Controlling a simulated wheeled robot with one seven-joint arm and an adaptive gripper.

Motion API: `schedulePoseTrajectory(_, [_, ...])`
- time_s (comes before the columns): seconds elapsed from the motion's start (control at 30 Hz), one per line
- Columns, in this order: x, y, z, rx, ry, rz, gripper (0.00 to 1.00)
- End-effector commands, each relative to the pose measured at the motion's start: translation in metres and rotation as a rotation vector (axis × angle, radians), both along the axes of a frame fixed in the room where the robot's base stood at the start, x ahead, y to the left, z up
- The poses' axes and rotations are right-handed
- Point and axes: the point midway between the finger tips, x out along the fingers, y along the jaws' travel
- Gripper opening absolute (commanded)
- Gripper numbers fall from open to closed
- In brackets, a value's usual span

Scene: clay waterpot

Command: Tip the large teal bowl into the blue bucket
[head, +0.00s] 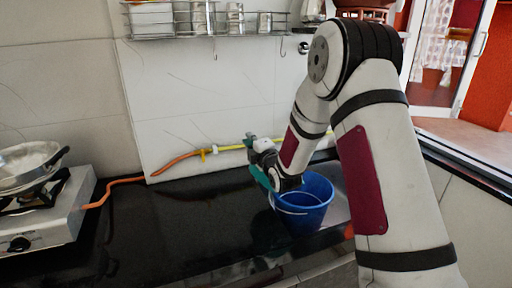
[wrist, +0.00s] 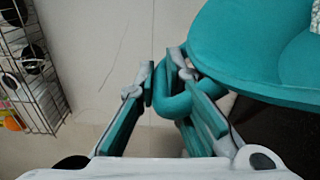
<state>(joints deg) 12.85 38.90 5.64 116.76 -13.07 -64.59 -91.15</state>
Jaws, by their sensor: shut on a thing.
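The large teal bowl (wrist: 255,50) fills the upper right of the wrist view. My gripper (wrist: 164,82) is shut on the bowl's looped teal handle; its finger pads are teal too. In the head view only a strip of the bowl (head: 259,177) shows, at the left side of the blue bucket (head: 308,215), near its rim. My gripper (head: 266,160) and wrist hide most of the bowl there. The bucket stands upright on the dark counter, and its inside is partly hidden by my wrist. I cannot tell what the bowl holds.
A gas stove (head: 50,215) with a metal pan (head: 28,165) stands at the left. An orange hose (head: 180,160) runs along the wall behind. A wire rack (head: 205,22) hangs above. The dark counter (head: 170,225) between stove and bucket is clear.

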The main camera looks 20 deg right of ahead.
Motion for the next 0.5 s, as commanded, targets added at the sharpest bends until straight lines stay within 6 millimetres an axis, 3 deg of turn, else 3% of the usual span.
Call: schedulePoseTrajectory(0.5, [0.0007, -0.0123, 0.0079, 0.053, 0.002, -0.001, 0.00])
